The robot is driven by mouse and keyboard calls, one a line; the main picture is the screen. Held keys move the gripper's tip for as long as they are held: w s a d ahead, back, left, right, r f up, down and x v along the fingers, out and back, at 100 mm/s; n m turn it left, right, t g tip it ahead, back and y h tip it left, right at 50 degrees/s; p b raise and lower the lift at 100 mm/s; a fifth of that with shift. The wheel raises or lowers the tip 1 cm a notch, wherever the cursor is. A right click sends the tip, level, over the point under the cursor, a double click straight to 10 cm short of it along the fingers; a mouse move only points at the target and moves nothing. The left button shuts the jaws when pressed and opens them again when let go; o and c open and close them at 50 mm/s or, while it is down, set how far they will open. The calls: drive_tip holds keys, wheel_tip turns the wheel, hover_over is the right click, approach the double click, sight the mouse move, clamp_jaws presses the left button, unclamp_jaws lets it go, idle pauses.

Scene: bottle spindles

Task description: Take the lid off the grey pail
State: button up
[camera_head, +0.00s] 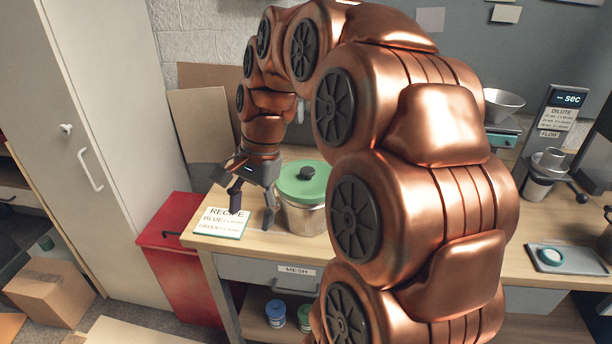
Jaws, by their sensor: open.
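The grey pail (301,220) stands upright on the wooden workbench, a metal-grey body partly hidden on its right by my arm. Its green lid (290,190) sits on top, with a dark round knob (307,173) in the middle. My gripper (251,218) points down just left of the pail, its two dark fingers spread apart with nothing between them. The right finger appears close to the pail's left side; I cannot tell whether they touch.
A recipe card (219,223) lies on the bench under the gripper. A red bin (173,262) stands left of the bench. A scale with a metal bowl (502,104), a dilute display unit (566,112) and a small tray (566,260) are on the right. My arm hides the bench middle.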

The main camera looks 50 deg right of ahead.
drive_tip(key=w+d+r+m+t, duration=0.1)
drive_tip(key=w+d+m, duration=0.1)
drive_tip(key=d+m, duration=0.3)
drive_tip(key=w+d+r+m+t, duration=0.1)
drive_tip(key=w+d+r+m, duration=0.15)
drive_tip(key=d, duration=0.55)
drive_tip(key=m+t+p, duration=0.1)
drive_tip(key=m, duration=0.5)
approach(308, 170)
drive_tip(key=shift+s+a+f+n, duration=0.1)
drive_tip(key=shift+a+f+n, duration=0.2)
drive_tip(key=shift+f, duration=0.45)
drive_tip(key=shift+w+p+x, duration=0.15)
drive_tip(key=shift+p+x, duration=0.65)
drive_tip(key=shift+x, duration=1.15)
drive_tip(key=shift+w+p+x, duration=0.15)
drive_tip(key=shift+p+x, duration=0.6)
drive_tip(key=shift+x, duration=1.15)
drive_tip(key=shift+d, duration=0.15)
drive_tip(key=shift+c, duration=0.3)
drive_tip(key=shift+r, duration=0.1)
drive_tip(key=c, duration=1.2)
